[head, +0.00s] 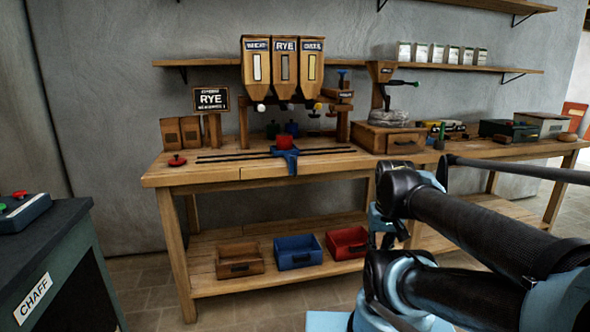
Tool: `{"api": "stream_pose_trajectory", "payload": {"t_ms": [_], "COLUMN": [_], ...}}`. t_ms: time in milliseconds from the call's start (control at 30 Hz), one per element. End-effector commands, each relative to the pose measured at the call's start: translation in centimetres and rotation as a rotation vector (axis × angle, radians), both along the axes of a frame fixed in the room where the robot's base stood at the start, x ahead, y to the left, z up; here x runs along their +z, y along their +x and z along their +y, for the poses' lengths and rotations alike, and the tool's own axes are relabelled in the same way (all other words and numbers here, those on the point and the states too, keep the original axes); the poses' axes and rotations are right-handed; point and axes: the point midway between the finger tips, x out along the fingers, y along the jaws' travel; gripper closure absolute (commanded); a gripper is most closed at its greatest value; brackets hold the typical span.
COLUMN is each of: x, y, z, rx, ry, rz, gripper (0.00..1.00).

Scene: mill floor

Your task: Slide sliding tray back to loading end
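Two dark parallel rails (225,157) run left to right along the wooden bench top. A small blue piece (287,161) sits across their middle and hangs over the bench's front edge, with a red cup-like piece (284,142) on or just behind it. I cannot tell which part is the sliding tray; no flat tray shows clearly. My gripper (389,238) seems to be the small dark and light-blue end below my folded arm, in front of the bench and well apart from the rails. Its fingers are too small and overlapped to read.
Three hoppers (285,65) hang above the rails. A RYE sign (211,99) and a red knob (177,160) are at left. A grinder (382,90) stands right of the rails. Several bins (297,252) fill the lower shelf. A dark CHAFF cabinet (45,250) stands at front left.

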Motion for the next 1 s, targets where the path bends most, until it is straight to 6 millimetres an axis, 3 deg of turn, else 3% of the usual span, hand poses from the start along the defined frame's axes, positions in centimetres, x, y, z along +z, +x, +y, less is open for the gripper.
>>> {"api": "stream_pose_trajectory", "payload": {"t_ms": [167,467,767,1000], "x": [3.6,12.3,19.5,24.2], "y": [3.0,11.7,20.8,27.9], "z": [0.8,4.3,9.3,14.4], "rx": [0.043,0.158,0.272,0.361], "ry": [0.004,0.016,0.029,0.043], "rz": [-0.018,-0.064,-0.112,-0.149], "gripper": [0.68,0.68,0.68,0.68]}}
